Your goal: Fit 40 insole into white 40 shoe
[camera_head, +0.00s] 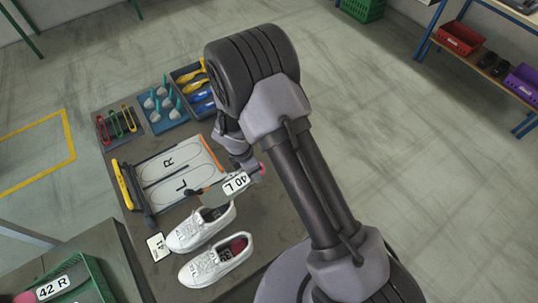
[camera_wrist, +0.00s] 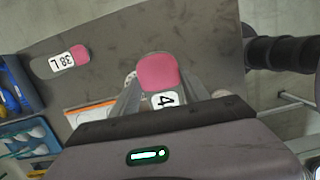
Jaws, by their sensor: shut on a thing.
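My gripper (camera_head: 249,166) is shut on an insole (camera_head: 220,193) with a label that reads 40 L; its pink end and part of the label show between the fingers in the wrist view (camera_wrist: 158,72). The grey end points left, close above the farther white shoe (camera_head: 200,229) in the head picture; the height gap is unclear. That shoe's opening looks dark. A nearer white shoe (camera_head: 207,268) has a pink-ended labelled insole inside. A card (camera_head: 158,246) beside the shoes seems to read 41. My arm hides part of the table.
A 38 L insole (camera_wrist: 60,60) lies on the table. A tray with L and R outlines (camera_head: 146,210) lies beyond the shoes. Tool trays (camera_head: 170,125) stand at the back. A green crate (camera_head: 92,266) with a 42 R insole is at lower left.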

